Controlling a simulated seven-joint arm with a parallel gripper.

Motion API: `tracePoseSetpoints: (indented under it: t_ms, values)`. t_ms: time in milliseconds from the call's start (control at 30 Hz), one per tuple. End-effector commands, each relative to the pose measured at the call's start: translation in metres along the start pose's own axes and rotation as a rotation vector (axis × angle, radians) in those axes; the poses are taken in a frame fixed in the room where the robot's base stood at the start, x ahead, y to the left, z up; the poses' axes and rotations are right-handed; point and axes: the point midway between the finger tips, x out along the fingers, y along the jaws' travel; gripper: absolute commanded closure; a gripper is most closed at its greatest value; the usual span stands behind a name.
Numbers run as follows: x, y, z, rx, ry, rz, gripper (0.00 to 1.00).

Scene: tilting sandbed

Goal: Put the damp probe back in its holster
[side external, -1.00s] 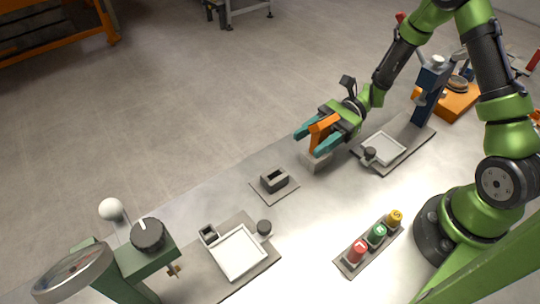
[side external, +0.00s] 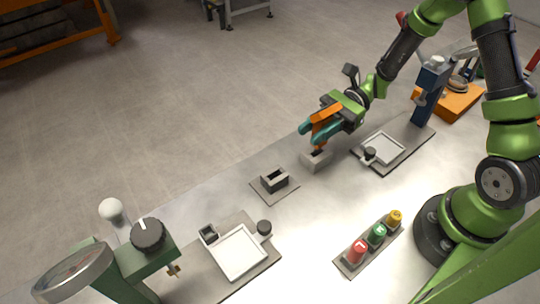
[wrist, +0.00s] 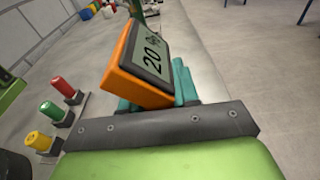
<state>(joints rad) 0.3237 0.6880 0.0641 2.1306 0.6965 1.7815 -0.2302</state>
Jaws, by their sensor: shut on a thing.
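The damp probe is an orange body with a dark-framed display. In the wrist view the probe (wrist: 133,75) stands tilted between the teal fingers, its screen reading "20" and a blurred sign. In the side view my gripper (side external: 318,134) is shut on the probe (side external: 325,116). The probe's lower end is just above a light grey block (side external: 316,162) with a dark opening on top. I cannot tell whether its tip is inside or clear of that opening. A dark grey slotted box (side external: 273,180) on a small plate stands to the left, empty. Neither is labelled as the holster.
A white tray (side external: 240,252) on a plate lies front left, beside a green gauge stand (side external: 140,270). Another tray (side external: 382,149) lies right of the block, near a blue post (side external: 430,88). Red, green and yellow buttons (side external: 377,233) stand at the front. Bench between is clear.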

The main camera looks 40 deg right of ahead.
Motion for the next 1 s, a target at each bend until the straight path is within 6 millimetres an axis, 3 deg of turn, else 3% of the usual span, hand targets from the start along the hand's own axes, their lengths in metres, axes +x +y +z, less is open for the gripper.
tracePoseSetpoints:
  t_ms: [300, 1000]
  values:
    - [-0.008, 0.000, 0.054, -0.004, 0.001, -0.001, 0.96]
    - [-0.022, 0.000, 0.143, -0.004, 0.001, -0.001, 0.96]
